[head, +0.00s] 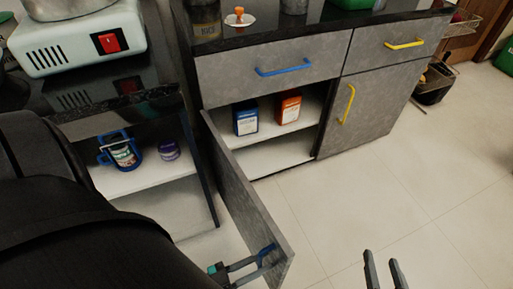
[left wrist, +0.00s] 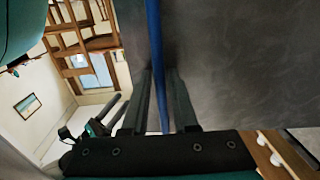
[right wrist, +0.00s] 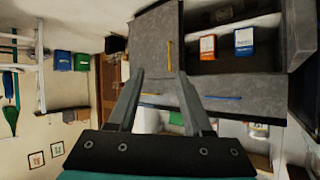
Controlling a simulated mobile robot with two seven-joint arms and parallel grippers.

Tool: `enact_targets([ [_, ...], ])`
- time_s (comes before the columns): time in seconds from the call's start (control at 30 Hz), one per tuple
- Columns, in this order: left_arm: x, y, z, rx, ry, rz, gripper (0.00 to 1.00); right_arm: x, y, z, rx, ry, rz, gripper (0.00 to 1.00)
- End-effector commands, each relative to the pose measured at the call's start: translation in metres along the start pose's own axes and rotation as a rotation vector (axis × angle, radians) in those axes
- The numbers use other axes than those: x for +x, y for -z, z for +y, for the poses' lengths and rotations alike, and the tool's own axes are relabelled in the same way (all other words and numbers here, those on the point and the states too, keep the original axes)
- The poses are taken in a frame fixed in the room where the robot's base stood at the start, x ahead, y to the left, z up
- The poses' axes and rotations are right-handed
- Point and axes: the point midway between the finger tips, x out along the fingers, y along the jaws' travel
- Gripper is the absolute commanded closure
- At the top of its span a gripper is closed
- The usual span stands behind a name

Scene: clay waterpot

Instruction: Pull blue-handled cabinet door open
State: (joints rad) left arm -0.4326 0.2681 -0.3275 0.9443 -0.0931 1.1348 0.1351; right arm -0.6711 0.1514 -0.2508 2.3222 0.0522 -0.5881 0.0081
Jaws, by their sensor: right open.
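The blue-handled cabinet door (head: 238,195) is swung wide open, standing out from the grey cabinet, and its shelves show. Its blue handle (head: 267,254) is near the door's free edge. My left gripper (head: 262,258) is shut on this handle; in the left wrist view the blue bar (left wrist: 155,60) runs between the fingers, with the grey door panel (left wrist: 240,60) to the right. My right gripper (head: 383,268) is open and empty over the floor, apart from the door; its spread fingers also show in the right wrist view (right wrist: 160,85).
Blue (head: 245,120) and orange (head: 289,108) boxes stand inside the open cabinet. A blue-handled drawer (head: 283,70) and a yellow-handled door (head: 365,100) are shut. Left of the door, an open shelf (head: 150,180) holds a mug and a jar. The floor (head: 400,190) at right is clear.

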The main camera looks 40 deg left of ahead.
Motion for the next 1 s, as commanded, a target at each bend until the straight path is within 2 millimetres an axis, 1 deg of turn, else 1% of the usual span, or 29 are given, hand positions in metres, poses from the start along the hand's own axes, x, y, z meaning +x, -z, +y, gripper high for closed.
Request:
enact_targets([
  [0.27,-0.001,-0.001,-0.001,0.001,0.000,-0.002,0.73,0.000,0.000,0.000,-0.002,0.001,0.000,0.50],
  [0.37,-0.007,-0.001,-0.001,0.001,0.000,-0.003,0.73,0.000,0.000,0.000,-0.003,0.001,-0.003,0.50],
  [0.47,-0.021,-0.001,-0.001,0.001,0.000,-0.007,0.73,-0.001,-0.003,0.000,-0.004,0.000,-0.020,0.50],
  [0.67,-0.068,-0.002,-0.001,0.001,0.001,-0.008,0.73,-0.001,-0.005,0.002,-0.007,-0.005,-0.042,0.50],
  [0.8,-0.102,-0.002,0.000,0.001,0.000,-0.007,0.73,0.001,0.002,0.000,-0.003,0.002,0.015,0.50],
  [0.9,-0.123,-0.002,0.000,0.000,0.000,-0.005,0.73,0.002,0.003,-0.005,0.004,0.015,0.057,0.50],
  [1.0,-0.137,-0.002,0.000,0.000,0.000,-0.003,0.73,0.003,0.005,-0.009,0.011,0.025,0.096,0.50],
])
